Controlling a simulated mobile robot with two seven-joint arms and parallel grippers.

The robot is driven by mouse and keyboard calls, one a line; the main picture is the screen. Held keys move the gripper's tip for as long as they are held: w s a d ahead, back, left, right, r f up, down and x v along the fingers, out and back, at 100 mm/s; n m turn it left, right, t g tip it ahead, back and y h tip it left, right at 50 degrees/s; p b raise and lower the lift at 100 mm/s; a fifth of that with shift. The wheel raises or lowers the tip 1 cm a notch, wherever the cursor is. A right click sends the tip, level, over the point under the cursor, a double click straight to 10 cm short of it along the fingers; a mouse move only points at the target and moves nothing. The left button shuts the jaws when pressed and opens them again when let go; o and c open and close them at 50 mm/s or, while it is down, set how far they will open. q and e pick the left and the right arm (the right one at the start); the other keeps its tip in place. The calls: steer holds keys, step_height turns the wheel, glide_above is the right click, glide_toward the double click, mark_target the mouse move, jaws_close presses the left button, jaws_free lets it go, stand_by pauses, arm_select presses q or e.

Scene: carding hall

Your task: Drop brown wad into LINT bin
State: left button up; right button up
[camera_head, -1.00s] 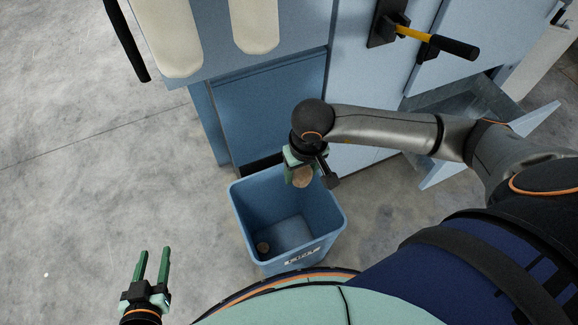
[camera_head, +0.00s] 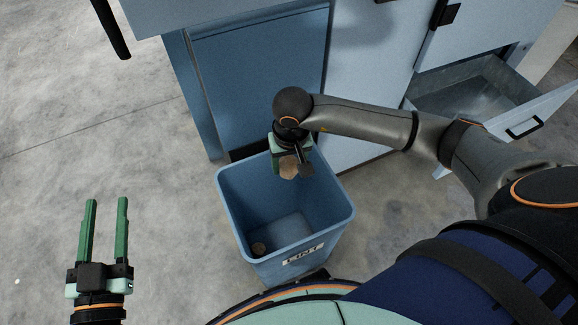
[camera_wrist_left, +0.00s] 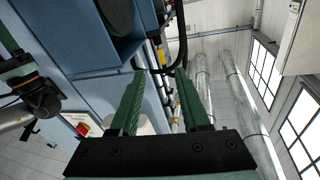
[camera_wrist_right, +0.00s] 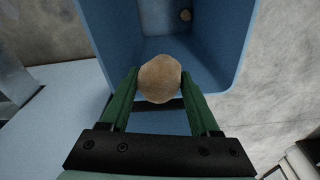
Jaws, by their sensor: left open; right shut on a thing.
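The brown wad (camera_wrist_right: 160,80) is a rough tan-brown ball between the green fingers of my right gripper (camera_wrist_right: 160,88), which is shut on it. In the head view the wad (camera_head: 288,167) hangs from the right gripper (camera_head: 288,158) over the back part of the LINT bin's mouth. The LINT bin (camera_head: 335,232) is an open blue box with a white label reading LINT on its front wall. A small brown lump (camera_head: 259,248) lies on its floor. My left gripper (camera_head: 106,225) is open and empty, well left of the bin.
A blue machine cabinet (camera_head: 260,70) stands right behind the bin. An open metal drawer (camera_head: 470,95) juts out at the right. Bare concrete floor (camera_head: 80,150) lies clear on the left. The left wrist view shows machine panels and ducts.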

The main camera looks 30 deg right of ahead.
mark_target(289, 177)
step_height(289, 177, down, 3)
steer(key=shift+r+b, duration=0.15)
steer(key=shift+b, duration=0.7)
step_height(289, 177, down, 3)
steer(key=shift+b, duration=0.9)
arm_select(q)
steer(key=s+r+m+t+h, duration=0.1)
steer(key=s+r+m+h, duration=0.1)
steer(key=r, duration=0.3)
steer(key=s+d+r+m+t+h, duration=0.1)
steer(key=s+r+m+h, duration=0.2)
steer(key=r+h, duration=0.1)
steer(key=s+r+m+t+h, duration=0.2)
steer(key=r+h, duration=0.1)
steer(key=r, duration=0.3)
steer(key=shift+s+d+r+m+h, duration=0.15)
steer(key=shift+d+r+m+h, duration=0.15)
steer(key=shift+d+r+h, duration=0.1)
arm_select(e)
steer(key=o, duration=1.4)
